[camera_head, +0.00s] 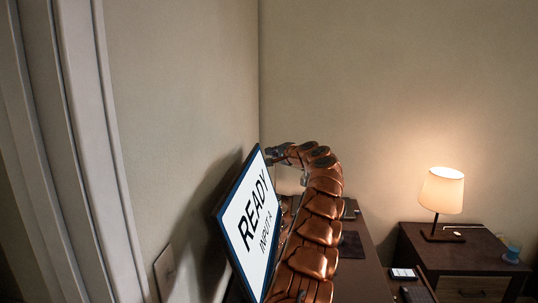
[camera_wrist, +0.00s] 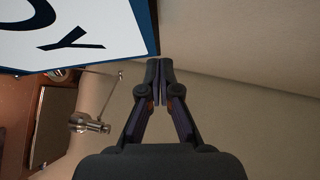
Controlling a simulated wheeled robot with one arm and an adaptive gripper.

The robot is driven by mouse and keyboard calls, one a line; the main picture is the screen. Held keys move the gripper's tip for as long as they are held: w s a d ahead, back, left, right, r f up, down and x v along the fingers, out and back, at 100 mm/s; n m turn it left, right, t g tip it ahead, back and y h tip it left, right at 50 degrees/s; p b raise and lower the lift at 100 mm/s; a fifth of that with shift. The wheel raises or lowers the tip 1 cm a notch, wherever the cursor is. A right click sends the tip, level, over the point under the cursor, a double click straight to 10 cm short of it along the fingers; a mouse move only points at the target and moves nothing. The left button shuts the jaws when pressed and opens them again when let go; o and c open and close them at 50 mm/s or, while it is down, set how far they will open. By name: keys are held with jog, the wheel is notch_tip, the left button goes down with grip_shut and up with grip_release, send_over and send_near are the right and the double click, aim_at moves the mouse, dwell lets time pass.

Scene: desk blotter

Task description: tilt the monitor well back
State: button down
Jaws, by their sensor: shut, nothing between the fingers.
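The monitor (camera_head: 249,220) stands at the left of the desk by the wall, its white screen reading READY and INPUT A inside a blue border. In the head view it looks slanted, seen at a steep angle. Part of it also fills the top left of the wrist view (camera_wrist: 60,40). My gripper (camera_wrist: 159,66) is shut and empty, its fingertips right by the monitor's corner edge. In the head view my gripper (camera_head: 269,153) is at the monitor's upper right corner. I cannot tell whether it touches. The monitor's stand is hidden in the head view.
The wall is close behind the monitor. My arm arches over the brown desk (camera_head: 368,268). A dark flat item (camera_head: 351,245) lies on the desk. At the right, a lit lamp (camera_head: 441,192) and a blue cup (camera_head: 512,252) stand on a dark cabinet (camera_head: 470,253).

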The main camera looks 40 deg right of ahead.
jog(key=s+r+b, duration=0.1)
jog(key=s+b, duration=0.2)
jog(key=s, duration=0.5)
jog(key=shift+a+r, duration=0.3)
jog(key=shift+r, duration=0.05)
jog(key=shift+r, duration=0.1)
